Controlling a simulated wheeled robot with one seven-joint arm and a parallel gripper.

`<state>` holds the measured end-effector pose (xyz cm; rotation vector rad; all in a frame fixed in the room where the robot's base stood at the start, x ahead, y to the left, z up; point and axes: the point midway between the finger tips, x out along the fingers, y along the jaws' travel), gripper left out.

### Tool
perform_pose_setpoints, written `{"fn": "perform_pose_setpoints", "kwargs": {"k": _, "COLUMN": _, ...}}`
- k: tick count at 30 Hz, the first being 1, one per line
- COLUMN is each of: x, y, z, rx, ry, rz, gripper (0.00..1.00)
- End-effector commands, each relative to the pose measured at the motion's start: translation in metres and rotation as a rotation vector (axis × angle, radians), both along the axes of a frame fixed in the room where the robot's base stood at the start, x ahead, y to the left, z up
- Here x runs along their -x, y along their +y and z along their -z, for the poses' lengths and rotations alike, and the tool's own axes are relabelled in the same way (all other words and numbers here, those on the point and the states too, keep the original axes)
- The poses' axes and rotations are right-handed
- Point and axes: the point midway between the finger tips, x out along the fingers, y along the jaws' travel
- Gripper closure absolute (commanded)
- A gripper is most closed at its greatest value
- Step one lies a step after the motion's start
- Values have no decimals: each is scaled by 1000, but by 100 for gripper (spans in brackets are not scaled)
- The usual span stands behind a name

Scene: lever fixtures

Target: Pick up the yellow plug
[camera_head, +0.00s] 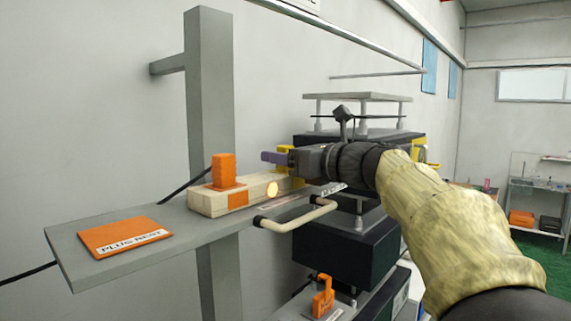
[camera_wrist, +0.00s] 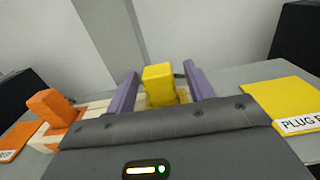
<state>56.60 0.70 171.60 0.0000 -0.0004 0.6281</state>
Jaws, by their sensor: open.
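The yellow plug (camera_wrist: 158,84) stands upright on the pale wooden block (camera_head: 208,204). It shows between my gripper's two purple fingers in the wrist view. In the head view only yellow parts of the plug (camera_head: 285,168) show beside my gripper, and the rest is hidden behind it. My gripper (camera_wrist: 163,76) is open, with one finger on each side of the plug. A gap shows between the plug and the fingers, and I cannot tell whether either touches. My gripper (camera_head: 277,157) reaches in from the right in the head view.
An orange plug (camera_head: 223,168) stands at the block's left end. An orange labelled plate (camera_head: 125,236) lies on the grey shelf (camera_head: 75,261). A yellow labelled plate (camera_wrist: 285,103) lies at right in the wrist view. A bar handle (camera_head: 297,217) juts from the shelf's front. A grey post (camera_head: 210,90) stands behind.

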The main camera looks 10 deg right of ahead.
Motion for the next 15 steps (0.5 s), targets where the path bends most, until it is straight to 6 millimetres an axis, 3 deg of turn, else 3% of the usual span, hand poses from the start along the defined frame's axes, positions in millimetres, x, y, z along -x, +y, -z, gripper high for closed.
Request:
{"fn": "perform_pose_setpoints", "kwargs": {"k": 5, "x": 0, "y": 0, "z": 0, "rx": 0, "ry": 0, "rz": 0, "gripper": 49}}
{"fn": "perform_pose_setpoints", "kwargs": {"k": 12, "x": 0, "y": 0, "z": 0, "rx": 0, "ry": 0, "rz": 0, "gripper": 96}}
{"fn": "perform_pose_setpoints", "kwargs": {"k": 15, "x": 0, "y": 0, "z": 0, "rx": 0, "ry": 0, "rz": 0, "gripper": 96}}
